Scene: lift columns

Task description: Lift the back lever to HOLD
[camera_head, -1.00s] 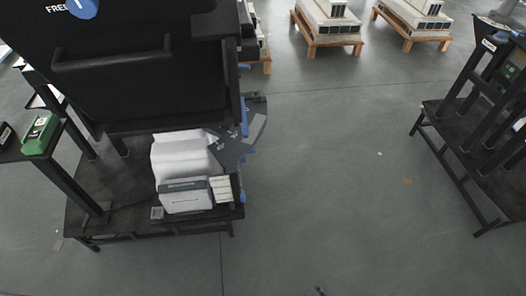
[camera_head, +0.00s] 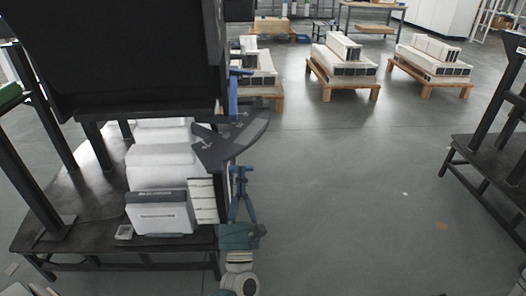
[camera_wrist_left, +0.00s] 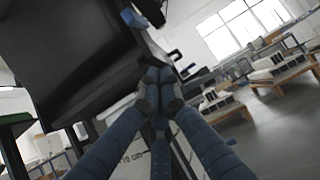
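In the head view a black lift column (camera_head: 120,60) fills the upper left. A blue upright bar (camera_head: 233,96) with a short blue stub runs down its right side. A dark grey fan-shaped plate (camera_head: 240,140) with small pale marks sticks out below it. I cannot read HOLD or tell which blue part is the back lever. My left gripper (camera_head: 241,172) points away from me just below the plate. Its blue fingers come together at the tips and look shut, with nothing visible between them. The left wrist view shows the fingertips (camera_wrist_left: 158,78) together beside the black column. My right gripper is out of view.
White boxes (camera_head: 160,165) sit on the column's black base (camera_head: 80,215). Another black frame (camera_head: 490,160) stands at the right. Loaded wooden pallets (camera_head: 340,80) stand farther back.

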